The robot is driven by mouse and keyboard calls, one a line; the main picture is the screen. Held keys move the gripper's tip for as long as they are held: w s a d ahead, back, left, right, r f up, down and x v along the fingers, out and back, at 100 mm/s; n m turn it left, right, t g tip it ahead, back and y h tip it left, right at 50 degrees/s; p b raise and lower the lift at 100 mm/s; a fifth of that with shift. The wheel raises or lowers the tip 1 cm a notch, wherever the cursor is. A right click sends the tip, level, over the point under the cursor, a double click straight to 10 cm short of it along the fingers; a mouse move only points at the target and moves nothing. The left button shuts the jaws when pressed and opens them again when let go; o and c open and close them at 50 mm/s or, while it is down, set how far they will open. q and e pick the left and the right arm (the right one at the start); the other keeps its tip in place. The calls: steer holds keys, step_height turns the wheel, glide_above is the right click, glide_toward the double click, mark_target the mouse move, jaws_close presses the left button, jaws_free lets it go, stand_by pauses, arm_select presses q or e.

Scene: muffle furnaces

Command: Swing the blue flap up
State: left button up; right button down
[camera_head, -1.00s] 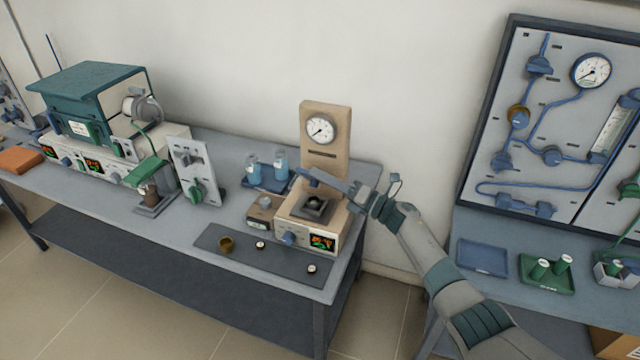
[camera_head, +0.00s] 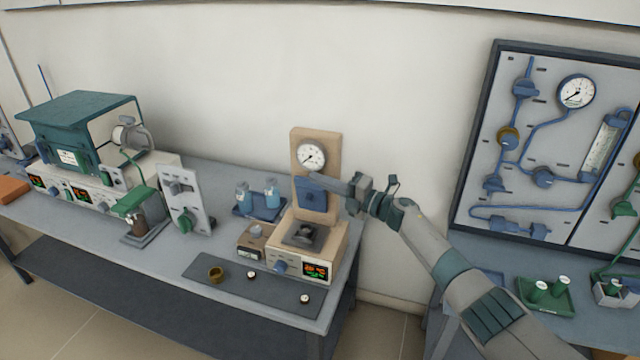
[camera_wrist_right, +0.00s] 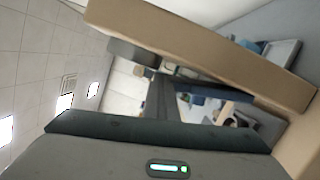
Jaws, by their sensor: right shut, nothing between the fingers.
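The blue flap (camera_head: 310,193) stands nearly upright against the front of the tan upright panel (camera_head: 316,149), below its round gauge. The panel rises from the back of a beige unit (camera_head: 290,262) with a dark square recess on top. My right gripper (camera_head: 322,179) comes in from the right with its fingers shut and empty. Its tips are at the upper right of the flap; I cannot tell whether they touch it. In the right wrist view, the shut fingers (camera_wrist_right: 160,100) are partly hidden behind the gripper body. My left gripper is out of view.
Blue-capped bottles (camera_head: 271,193) on a blue tray stand left of the unit. A dark mat (camera_head: 235,279) with small round pieces lies in front. A green furnace (camera_head: 75,125) is at the far left; a wall panel with blue pipes (camera_head: 545,175) is at the right.

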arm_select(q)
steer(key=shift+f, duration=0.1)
arm_select(e)
steer(key=shift+s+d+f+h, duration=0.1)
steer(key=shift+d+f+h, duration=0.1)
steer(key=shift+f, duration=0.35)
steer(key=shift+s+d+f+h, duration=0.1)
steer(key=shift+d+f, duration=0.1)
steer(key=shift+f, duration=0.35)
steer(key=shift+v, duration=0.8)
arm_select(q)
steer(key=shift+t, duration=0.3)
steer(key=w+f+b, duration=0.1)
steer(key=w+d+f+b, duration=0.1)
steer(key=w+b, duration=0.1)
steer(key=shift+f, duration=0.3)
arm_select(e)
steer(key=r+v, duration=0.1)
steer(key=v, duration=1.3)
steer(key=shift+s+d+r, duration=0.2)
steer(key=shift+s+d, duration=0.05)
steer(key=shift+d, duration=0.1)
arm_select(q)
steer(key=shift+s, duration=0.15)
